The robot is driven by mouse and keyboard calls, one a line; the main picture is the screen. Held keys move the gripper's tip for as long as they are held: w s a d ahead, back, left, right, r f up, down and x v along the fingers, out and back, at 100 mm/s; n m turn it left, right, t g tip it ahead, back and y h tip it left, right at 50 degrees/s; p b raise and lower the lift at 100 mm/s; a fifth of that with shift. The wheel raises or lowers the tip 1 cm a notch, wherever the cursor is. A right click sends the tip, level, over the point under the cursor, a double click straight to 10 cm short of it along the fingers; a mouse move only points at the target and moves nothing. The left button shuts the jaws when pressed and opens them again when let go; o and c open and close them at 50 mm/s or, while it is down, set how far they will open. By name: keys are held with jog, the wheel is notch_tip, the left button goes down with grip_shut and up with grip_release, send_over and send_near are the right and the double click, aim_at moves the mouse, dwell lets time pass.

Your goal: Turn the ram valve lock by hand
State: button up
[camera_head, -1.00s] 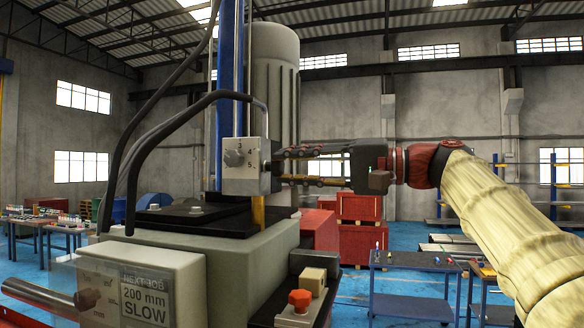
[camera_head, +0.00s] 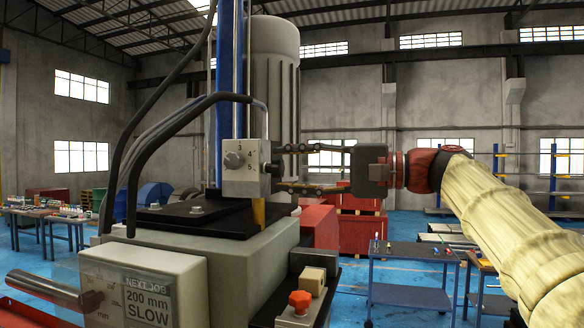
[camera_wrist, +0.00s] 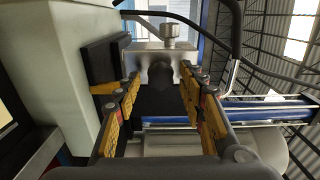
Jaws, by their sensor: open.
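The grey ram valve block (camera_head: 235,183) stands on the machine, with a numbered dial knob (camera_head: 234,160) on its front face. A small dark lock knob (camera_head: 268,168) sticks out of its right side. My gripper (camera_head: 277,168) reaches in from the right and is open. One finger is above the dark knob and one below, with gaps to both. In the wrist view the dark round knob (camera_wrist: 161,74) sits between the spread fingers of my gripper (camera_wrist: 161,84), in front of the grey block (camera_wrist: 143,56). The knob's turn angle cannot be told.
Black hoses (camera_head: 140,135) arch left of the block, and a blue column (camera_head: 226,90) rises behind it. A red button (camera_head: 300,301) and a sign (camera_head: 147,300) reading "200 mm SLOW" are in front. A blue cart (camera_head: 412,290) stands right, beneath my arm.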

jog(key=shift+d, duration=0.1)
jog(key=shift+v, duration=2.95)
jog(key=shift+s, duration=0.1)
